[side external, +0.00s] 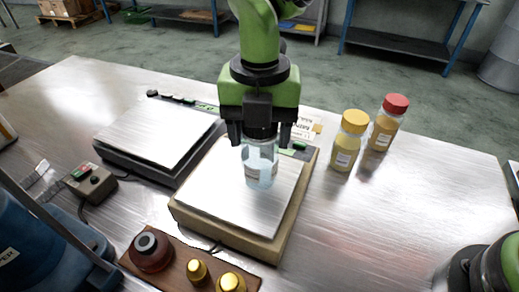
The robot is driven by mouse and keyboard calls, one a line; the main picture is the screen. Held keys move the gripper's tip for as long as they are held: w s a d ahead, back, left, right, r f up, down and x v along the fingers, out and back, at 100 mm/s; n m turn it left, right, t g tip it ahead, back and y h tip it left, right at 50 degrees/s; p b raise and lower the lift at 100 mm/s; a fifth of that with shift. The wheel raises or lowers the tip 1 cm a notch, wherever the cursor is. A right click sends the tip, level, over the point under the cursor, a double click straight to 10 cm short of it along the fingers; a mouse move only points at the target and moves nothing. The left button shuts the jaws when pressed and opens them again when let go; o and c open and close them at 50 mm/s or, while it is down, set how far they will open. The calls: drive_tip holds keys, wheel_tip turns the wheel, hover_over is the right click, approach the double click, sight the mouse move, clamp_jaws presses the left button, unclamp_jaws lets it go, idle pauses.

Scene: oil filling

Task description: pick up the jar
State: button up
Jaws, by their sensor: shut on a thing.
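The clear jar (261,165) is upright at the near scale in the middle of the table, with a pale label on its front. My green and black gripper (260,138) points straight down over it and is shut on its top. The gripper hides the jar's upper end. The jar looks to be over the plate of the beige scale (230,205); I cannot tell whether its base touches the plate.
A second scale (155,135) stands to the left. A yellow-capped bottle (349,140) and a red-capped bottle (388,122) stand to the right. A brown rack (180,265) with capped items is in front. A small button box (91,182) sits at left.

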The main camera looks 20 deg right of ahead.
wheel_tip(320, 180, up, 12)
drive_tip(key=shift+r, duration=0.2)
drive_tip(key=w+d+r+m, duration=0.1)
drive_tip(key=w+d+m, duration=0.2)
drive_tip(key=d, duration=0.7)
drive_tip(key=w+d+r+m, duration=0.2)
drive_tip(key=w+d+m, duration=0.1)
drive_tip(key=d, duration=0.6)
drive_tip(key=shift+d+r+m, duration=0.2)
drive_tip(key=shift+d+m, duration=0.15)
drive_tip(key=shift+m, duration=0.25)
drive_tip(key=d+m, duration=0.1)
drive_tip(key=d, duration=0.3)
drive_tip(key=s+d+m, duration=0.1)
drive_tip(key=d+m, duration=0.1)
drive_tip(key=d, duration=0.2)
drive_tip(key=s+d+m, duration=0.1)
drive_tip(key=d+m, duration=0.1)
drive_tip(key=d, duration=0.2)
drive_tip(key=shift+s+d, duration=0.25)
drive_tip(key=shift+d, duration=0.05)
drive_tip(key=s+d+m, duration=0.5)
drive_tip(key=s+d, duration=0.1)
drive_tip(key=d, duration=0.3)
drive_tip(key=f, duration=2.3)
drive_tip(key=shift+w+f, duration=0.2)
drive_tip(key=shift+f, duration=0.05)
drive_tip(key=shift+f, duration=0.1)
